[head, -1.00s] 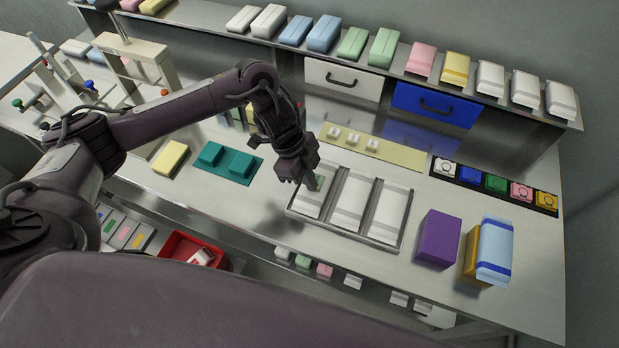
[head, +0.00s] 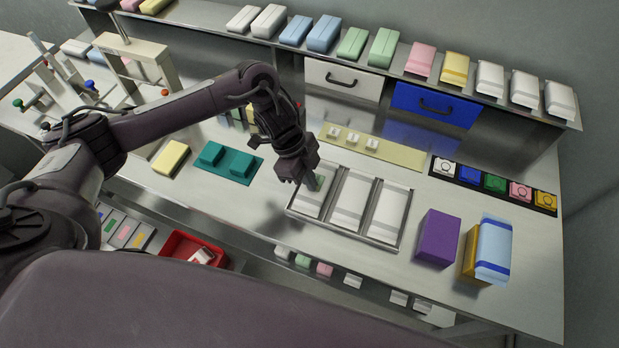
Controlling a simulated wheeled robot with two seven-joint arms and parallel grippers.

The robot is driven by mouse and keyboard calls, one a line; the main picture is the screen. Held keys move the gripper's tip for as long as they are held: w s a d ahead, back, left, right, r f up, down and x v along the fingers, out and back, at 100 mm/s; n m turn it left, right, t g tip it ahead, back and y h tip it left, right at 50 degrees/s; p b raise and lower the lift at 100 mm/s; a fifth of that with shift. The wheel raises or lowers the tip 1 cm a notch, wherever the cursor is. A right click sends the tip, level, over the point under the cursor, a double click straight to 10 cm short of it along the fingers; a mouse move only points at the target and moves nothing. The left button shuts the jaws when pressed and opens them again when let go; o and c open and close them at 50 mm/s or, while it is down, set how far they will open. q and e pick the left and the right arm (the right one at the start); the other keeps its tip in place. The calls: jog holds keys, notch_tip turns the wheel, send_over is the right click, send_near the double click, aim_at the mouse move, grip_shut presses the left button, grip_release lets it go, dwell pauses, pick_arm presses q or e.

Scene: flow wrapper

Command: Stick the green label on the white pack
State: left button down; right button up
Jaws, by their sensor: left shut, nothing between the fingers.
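Three white packs lie side by side in a metal tray (head: 345,230) on the bench: a left one (head: 308,206), a middle one (head: 352,200) and a right one (head: 389,212). A small green label (head: 320,182) shows on the upper part of the left pack, beside my left fingertips. My left gripper (head: 312,187) is shut and empty, pointing down at the left pack. Its fingers partly hide that pack; I cannot tell whether they touch it. My right gripper is not in view.
A purple box (head: 438,238) and a blue pack (head: 494,250) stand right of the tray. A teal mat (head: 229,172) and yellow block (head: 171,158) lie left. Label cards (head: 124,235) and a red bin (head: 178,248) sit below at the front. A shelf of packs runs along the back.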

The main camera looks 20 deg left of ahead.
pick_arm(q)
jog(key=c, duration=1.7)
grip_release()
jog(key=shift+s+f, duration=0.15)
jog(key=shift+a+r, duration=0.2)
jog(key=shift+r, duration=0.15)
jog(key=v, duration=0.7)
jog(key=shift+d+r, duration=0.1)
jog(key=shift+r, duration=0.1)
